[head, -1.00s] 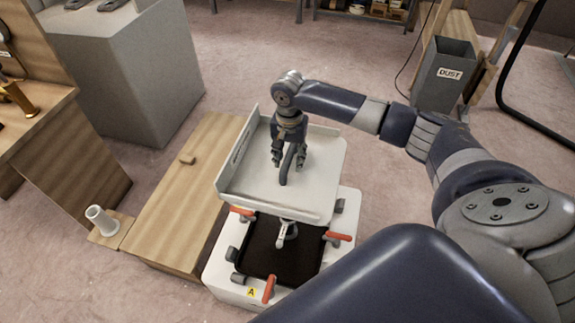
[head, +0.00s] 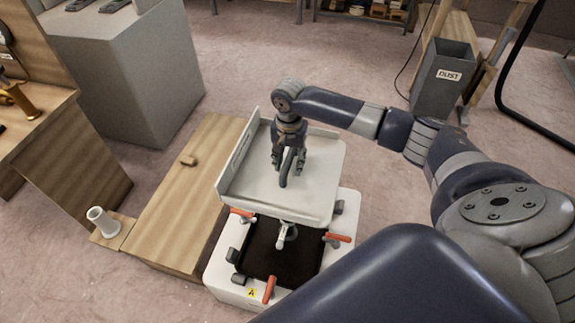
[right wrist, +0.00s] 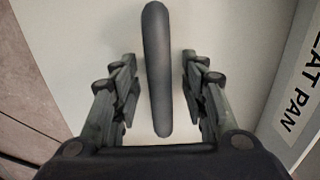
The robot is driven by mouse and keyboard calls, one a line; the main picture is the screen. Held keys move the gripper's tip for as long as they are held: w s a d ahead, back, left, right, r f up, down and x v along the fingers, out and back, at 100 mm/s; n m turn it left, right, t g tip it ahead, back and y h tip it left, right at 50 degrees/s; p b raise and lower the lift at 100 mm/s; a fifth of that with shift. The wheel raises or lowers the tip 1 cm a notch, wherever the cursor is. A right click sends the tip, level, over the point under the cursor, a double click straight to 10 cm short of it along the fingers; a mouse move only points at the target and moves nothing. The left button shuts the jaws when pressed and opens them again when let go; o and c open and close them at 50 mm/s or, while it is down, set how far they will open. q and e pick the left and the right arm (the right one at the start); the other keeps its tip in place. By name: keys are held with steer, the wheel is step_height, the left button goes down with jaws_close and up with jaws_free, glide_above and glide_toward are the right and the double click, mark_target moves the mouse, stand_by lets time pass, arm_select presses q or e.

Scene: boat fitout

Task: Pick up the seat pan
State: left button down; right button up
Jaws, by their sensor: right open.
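The seat pan (head: 315,200) is a pale, tray-like panel with raised edges at its left and back. It sits above a white base unit, with a dark upright handle (head: 285,166) on its surface. My right gripper (head: 289,166) points down at this handle. In the right wrist view the open fingers (right wrist: 160,95) stand on either side of the handle (right wrist: 157,65), with gaps on both sides. The lettering "AT PAN" shows on the raised edge (right wrist: 300,90). My left gripper is not in view.
The white base unit (head: 225,284) carries a black recess (head: 262,262) and several red-handled clamps (head: 337,237). A wooden bench (head: 178,215) stands close on the left, with a white tube (head: 102,221) beside it. A grey dust bin (head: 441,78) is at the back right.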

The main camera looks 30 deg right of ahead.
steer(key=shift+c, duration=0.5)
jaws_close()
steer(key=shift+w, duration=0.1)
